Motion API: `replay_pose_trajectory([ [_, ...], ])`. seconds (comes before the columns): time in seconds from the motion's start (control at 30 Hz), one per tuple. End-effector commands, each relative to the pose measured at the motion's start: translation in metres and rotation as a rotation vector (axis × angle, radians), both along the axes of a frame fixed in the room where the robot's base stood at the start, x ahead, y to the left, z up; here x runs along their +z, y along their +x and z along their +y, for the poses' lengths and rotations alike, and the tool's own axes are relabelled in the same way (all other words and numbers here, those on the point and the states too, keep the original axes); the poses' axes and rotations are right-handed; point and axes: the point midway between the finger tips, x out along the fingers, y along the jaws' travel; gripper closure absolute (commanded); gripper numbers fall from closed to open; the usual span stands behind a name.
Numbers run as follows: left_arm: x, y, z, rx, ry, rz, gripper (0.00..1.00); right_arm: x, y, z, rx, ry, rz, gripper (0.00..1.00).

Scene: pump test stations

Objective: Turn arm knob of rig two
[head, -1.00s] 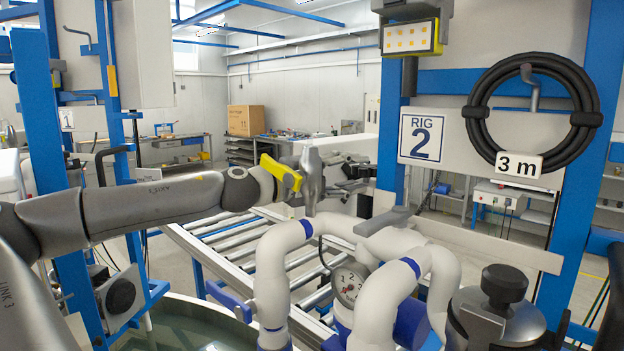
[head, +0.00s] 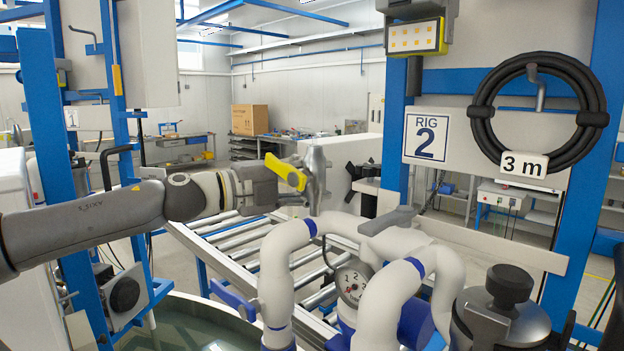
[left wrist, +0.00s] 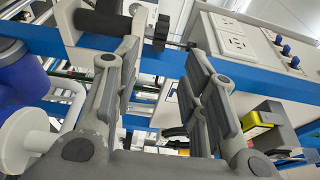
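My left gripper (head: 288,190) comes in from the left, its fingertips partly hidden behind a grey valve with a yellow lever (head: 286,172). In the left wrist view its two fingers (left wrist: 160,75) stand apart with nothing held between them. A black lobed knob (head: 363,171) shows on a white box (head: 340,184) right of the gripper, left of the rig two sign (head: 426,138). A black lobed knob on a thin rod (left wrist: 161,32) shows beyond the finger gap, apart from the fingers. I cannot read a label on it. My right gripper is not in view.
White pipes (head: 283,265) with a round gauge (head: 350,286) stand in front, close below the gripper. A roller conveyor (head: 225,238) lies behind. A blue post (head: 394,135) stands right of the box. The wrist view shows a panel with sockets (left wrist: 235,42).

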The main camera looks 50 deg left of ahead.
Motion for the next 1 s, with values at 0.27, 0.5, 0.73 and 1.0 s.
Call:
replay_pose_trajectory([
  [0.27,0.000,0.001,0.001,-0.004,0.001,0.000,0.61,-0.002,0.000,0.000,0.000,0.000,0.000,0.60],
  [0.5,-0.003,0.017,0.011,-0.105,0.015,0.008,0.61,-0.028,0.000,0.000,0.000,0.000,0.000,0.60],
  [0.73,-0.002,0.028,0.029,-0.283,0.012,0.007,0.61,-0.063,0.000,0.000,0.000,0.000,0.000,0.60],
  [1.0,-0.001,0.025,0.042,-0.385,0.000,0.000,0.61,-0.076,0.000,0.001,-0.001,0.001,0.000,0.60],
])
